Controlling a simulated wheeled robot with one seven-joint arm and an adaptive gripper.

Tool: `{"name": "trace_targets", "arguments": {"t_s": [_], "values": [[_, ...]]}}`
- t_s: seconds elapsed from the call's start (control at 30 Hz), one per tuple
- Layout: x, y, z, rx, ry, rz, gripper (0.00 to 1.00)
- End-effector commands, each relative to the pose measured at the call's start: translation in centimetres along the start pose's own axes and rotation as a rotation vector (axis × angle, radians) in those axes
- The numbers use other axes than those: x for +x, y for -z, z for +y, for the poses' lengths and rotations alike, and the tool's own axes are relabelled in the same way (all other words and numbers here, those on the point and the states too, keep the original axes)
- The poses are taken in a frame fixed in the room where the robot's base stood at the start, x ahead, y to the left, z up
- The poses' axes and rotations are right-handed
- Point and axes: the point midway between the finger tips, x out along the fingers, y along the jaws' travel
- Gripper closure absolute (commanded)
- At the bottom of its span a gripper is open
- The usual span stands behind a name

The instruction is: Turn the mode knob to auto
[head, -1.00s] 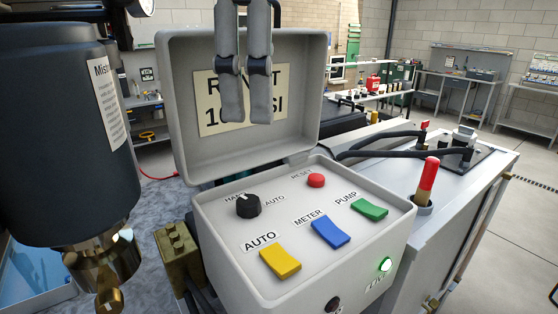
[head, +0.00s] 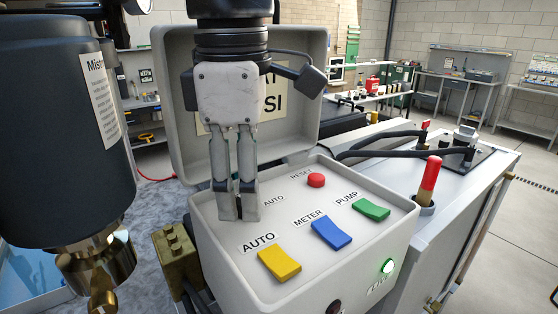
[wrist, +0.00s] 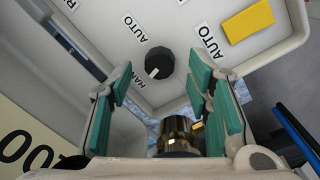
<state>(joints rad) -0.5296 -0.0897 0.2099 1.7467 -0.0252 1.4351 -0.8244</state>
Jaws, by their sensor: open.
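The mode knob (wrist: 159,62) is a round black knob on the grey control panel (head: 300,270). In the wrist view its white mark points toward the HAND label (wrist: 120,78), away from the AUTO label (wrist: 135,27). My gripper (head: 237,212) points down over the panel's left part and hides the knob in the head view. In the wrist view my gripper (wrist: 158,84) is open, with one green-padded finger to either side of the knob's position. The knob appears beyond the fingertips, with nothing held between them. Contact cannot be told.
A yellow switch (head: 279,265), a blue switch (head: 331,233), a green switch (head: 370,208) and a red reset button (head: 316,180) sit on the panel. The raised lid (head: 300,60) stands behind my gripper. A large dark cylinder (head: 60,130) stands at the left.

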Motion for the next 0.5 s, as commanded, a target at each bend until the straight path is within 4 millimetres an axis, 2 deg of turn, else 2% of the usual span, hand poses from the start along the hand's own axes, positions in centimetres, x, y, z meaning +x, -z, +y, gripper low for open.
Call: {"name": "trace_targets", "arguments": {"t_s": [0.17,0.47,0.5], "values": [[1.2,-0.03,-0.03,0.0,0.0,-0.001,0.54],[1.35,-0.03,-0.02,0.0,0.0,-0.001,0.54],[1.34,-0.03,-0.02,0.0,0.0,0.0,0.64]]}}
